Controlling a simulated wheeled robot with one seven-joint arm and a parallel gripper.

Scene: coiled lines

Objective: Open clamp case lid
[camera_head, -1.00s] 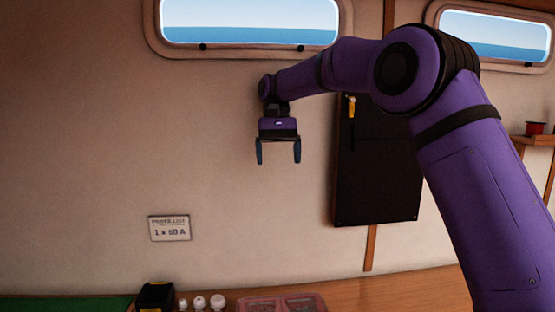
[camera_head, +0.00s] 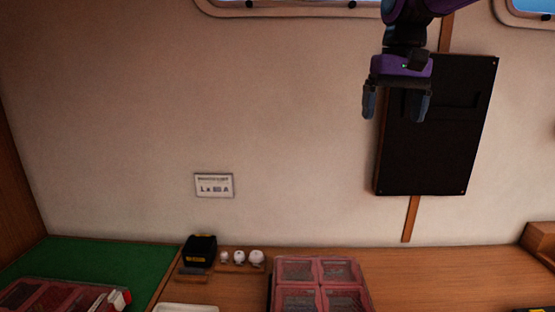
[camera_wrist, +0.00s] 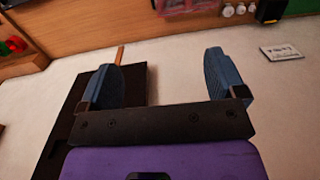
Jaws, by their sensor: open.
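A case with a clear reddish lid split into panes (camera_head: 320,285) sits on the wooden bench at the bottom of the head view, its lid down. A second reddish case (camera_head: 45,297) lies on the green mat at the lower left, partly cut off. I cannot tell which is the clamp case. My gripper (camera_head: 395,103) is open and empty, pointing down, well above the bench in front of the wall. In the wrist view my gripper (camera_wrist: 165,78) has its fingers wide apart with nothing between them. Part of a reddish case (camera_wrist: 185,6) shows at that view's top edge.
A black wall panel (camera_head: 440,130) is behind my gripper. A black and yellow box (camera_head: 200,250) and white round pieces (camera_head: 240,257) stand along the back of the bench. A green mat (camera_head: 95,260) covers the left. The bench right of the middle case is mostly clear.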

